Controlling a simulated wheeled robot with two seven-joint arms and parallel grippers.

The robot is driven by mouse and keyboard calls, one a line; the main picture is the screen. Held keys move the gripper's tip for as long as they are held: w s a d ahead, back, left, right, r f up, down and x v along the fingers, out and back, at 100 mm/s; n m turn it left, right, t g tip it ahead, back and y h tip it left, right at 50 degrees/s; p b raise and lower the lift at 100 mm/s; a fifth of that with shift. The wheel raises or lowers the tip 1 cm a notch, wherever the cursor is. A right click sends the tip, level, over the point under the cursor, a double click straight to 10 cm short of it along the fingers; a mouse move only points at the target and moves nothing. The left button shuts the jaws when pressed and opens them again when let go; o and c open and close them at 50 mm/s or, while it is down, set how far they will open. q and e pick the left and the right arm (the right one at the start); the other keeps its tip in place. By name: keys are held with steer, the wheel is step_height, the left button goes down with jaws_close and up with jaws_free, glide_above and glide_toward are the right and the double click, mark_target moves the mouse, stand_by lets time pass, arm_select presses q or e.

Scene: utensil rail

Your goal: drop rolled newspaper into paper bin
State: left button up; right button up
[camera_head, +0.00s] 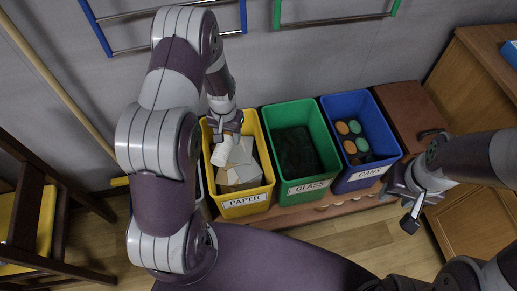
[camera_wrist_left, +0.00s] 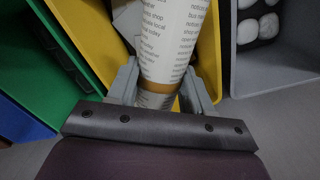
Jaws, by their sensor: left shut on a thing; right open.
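The rolled newspaper (camera_wrist_left: 168,40) is a white roll with printed text and a brown band near my fingers. My left gripper (camera_wrist_left: 160,88) is shut on it. In the head view the newspaper (camera_head: 222,152) is at the yellow paper bin, over its opening, below my left gripper (camera_head: 226,128). The paper bin (camera_head: 246,203) carries a PAPER label and holds light sheets or card. Its yellow wall also shows in the left wrist view (camera_wrist_left: 90,30). My right gripper (camera_head: 408,205) is open and empty, to the right of the bins.
A green GLASS bin (camera_head: 305,188) and a blue CANS bin (camera_head: 362,176) with round-ended cans stand right of the paper bin. A grey container (camera_wrist_left: 265,70) shows in the wrist view. A wooden chair (camera_head: 50,215) is at left, a wooden cabinet (camera_head: 470,85) at right.

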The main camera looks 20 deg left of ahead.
arm_select(q)
steer(key=shift+w+f, duration=0.15)
steer(key=shift+w, duration=0.05)
steer(key=shift+s+a+f+b, duration=0.15)
steer(key=shift+f+b, duration=0.15)
steer(key=shift+b, duration=0.15)
step_height(320, 180, down, 5)
steer(key=b, duration=0.5)
steer(key=o, duration=1.2)
steer(key=shift+c, duration=0.2)
step_height(320, 180, up, 13)
steer(key=p, duration=0.3)
steer(key=shift+f, duration=0.1)
steer(key=shift+f, duration=0.1)
